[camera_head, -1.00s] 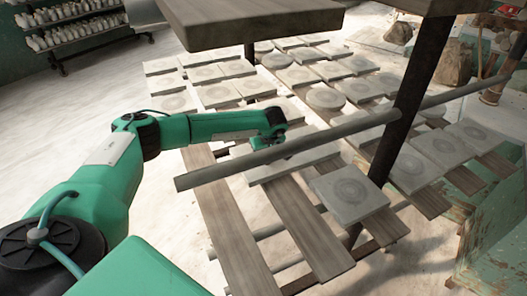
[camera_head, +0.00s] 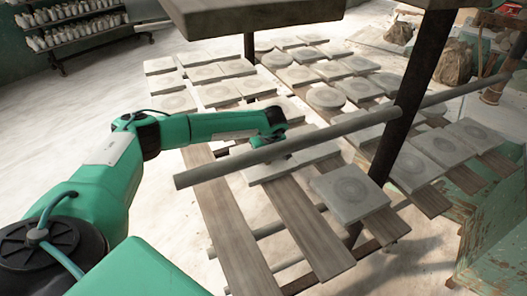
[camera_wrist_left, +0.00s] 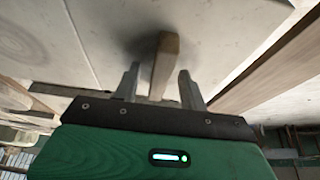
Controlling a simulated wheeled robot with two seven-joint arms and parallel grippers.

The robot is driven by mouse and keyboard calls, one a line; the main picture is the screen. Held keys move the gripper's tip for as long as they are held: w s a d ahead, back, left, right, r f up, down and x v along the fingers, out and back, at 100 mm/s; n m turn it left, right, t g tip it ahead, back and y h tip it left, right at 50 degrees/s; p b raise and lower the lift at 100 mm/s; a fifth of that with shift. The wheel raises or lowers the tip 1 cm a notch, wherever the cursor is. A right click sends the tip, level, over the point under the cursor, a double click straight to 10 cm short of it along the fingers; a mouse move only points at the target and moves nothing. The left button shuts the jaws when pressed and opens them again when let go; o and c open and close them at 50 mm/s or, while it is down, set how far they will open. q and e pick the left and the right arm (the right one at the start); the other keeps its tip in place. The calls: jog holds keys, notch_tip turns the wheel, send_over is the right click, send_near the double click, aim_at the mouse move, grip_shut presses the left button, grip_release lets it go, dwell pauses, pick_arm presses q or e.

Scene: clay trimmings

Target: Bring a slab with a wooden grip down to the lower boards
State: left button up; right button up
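In the left wrist view, a pale slab (camera_wrist_left: 100,30) fills the upper part, with a wooden grip (camera_wrist_left: 166,62) standing out from its face. My left gripper (camera_wrist_left: 160,82) is open, its two fingers on either side of the grip, with a gap visible at the left finger. In the head view, my left gripper (camera_head: 276,136) is at the rack behind the pipe, which partly hides it; the wooden grip cannot be made out there. Pale slabs and discs lie on wooden boards (camera_head: 302,232) below. My right gripper is not in view.
A grey pipe (camera_head: 230,170) slants across the rack in front of my left gripper. A dark post (camera_head: 412,110) stands right of it, and a thick shelf (camera_head: 255,22) hangs above. The near ends of the left boards are bare.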

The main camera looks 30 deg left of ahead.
pick_arm(q)
jog(key=shift+f, duration=0.15)
jog(key=shift+s+d+r, duration=0.1)
jog(key=shift+d+r, duration=0.1)
jog(key=shift+r, duration=0.3)
jog(key=b+v, duration=0.4)
jog(key=v, duration=0.9)
jog(key=shift+a, duration=0.15)
